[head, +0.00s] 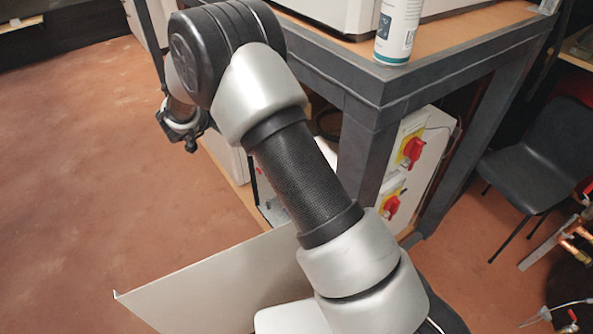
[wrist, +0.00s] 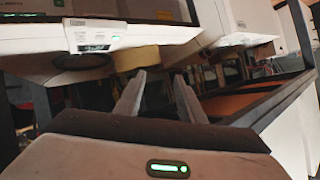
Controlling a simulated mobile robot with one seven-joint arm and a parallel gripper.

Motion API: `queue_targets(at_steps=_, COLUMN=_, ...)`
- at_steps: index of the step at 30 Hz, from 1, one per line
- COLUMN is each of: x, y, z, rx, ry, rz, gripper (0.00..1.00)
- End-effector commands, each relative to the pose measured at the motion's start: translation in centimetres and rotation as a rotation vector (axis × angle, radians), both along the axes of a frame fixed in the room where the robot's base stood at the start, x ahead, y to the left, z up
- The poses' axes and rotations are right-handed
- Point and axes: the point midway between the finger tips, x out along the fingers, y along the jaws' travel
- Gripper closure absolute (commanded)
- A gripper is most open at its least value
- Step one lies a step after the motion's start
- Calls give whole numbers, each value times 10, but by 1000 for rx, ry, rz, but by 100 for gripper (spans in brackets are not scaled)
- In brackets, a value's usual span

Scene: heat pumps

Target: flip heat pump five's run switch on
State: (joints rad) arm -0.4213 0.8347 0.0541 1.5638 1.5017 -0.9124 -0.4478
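My gripper shows in the wrist view (wrist: 160,78), its two pale fingers apart with nothing between them. In the head view the wrist end of my arm is at the left, and the fingers cannot be made out. White units (wrist: 140,37) with small green lights stand ahead of the fingers in the wrist view; one bears a small label, too blurred to read. I cannot tell which unit is heat pump five. In the head view, two red rotary switches on yellow plates, an upper one (head: 411,150) and a lower one (head: 391,206), sit on a white panel under the bench, away from the gripper.
The dark-framed bench (head: 470,50) carries a spray can (head: 397,30) near its corner and white casings behind. A white panel (head: 220,285) stands below my arm. A black chair (head: 540,155) and copper pipes (head: 575,240) are at the right. Floor at left is clear.

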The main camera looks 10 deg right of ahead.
Motion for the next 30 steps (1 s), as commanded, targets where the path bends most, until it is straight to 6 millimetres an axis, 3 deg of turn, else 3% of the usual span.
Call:
queue_targets(at_steps=1, x=-12, y=-2, z=-48, rx=-38, ry=38, rz=-66, gripper=64)
queue_targets(at_steps=3, x=-32, y=-8, z=-91, rx=-94, ry=85, rz=-161, gripper=64)
queue_targets(at_steps=6, x=-64, y=-16, z=-140, rx=-171, ry=149, rz=-278, gripper=64)
queue_targets(at_steps=9, x=-92, y=-22, z=-173, rx=-234, ry=202, rz=-364, gripper=64)
queue_targets(at_steps=12, x=-111, y=-26, z=-190, rx=-274, ry=235, rz=-415, gripper=64)
queue_targets(at_steps=16, x=-117, y=-31, z=-197, rx=-292, ry=249, rz=-439, gripper=64)
queue_targets(at_steps=20, x=-113, y=-44, z=-203, rx=-293, ry=250, rz=-439, gripper=64)
queue_targets(at_steps=30, x=-88, y=-107, z=-231, rx=-292, ry=251, rz=-438, gripper=64)
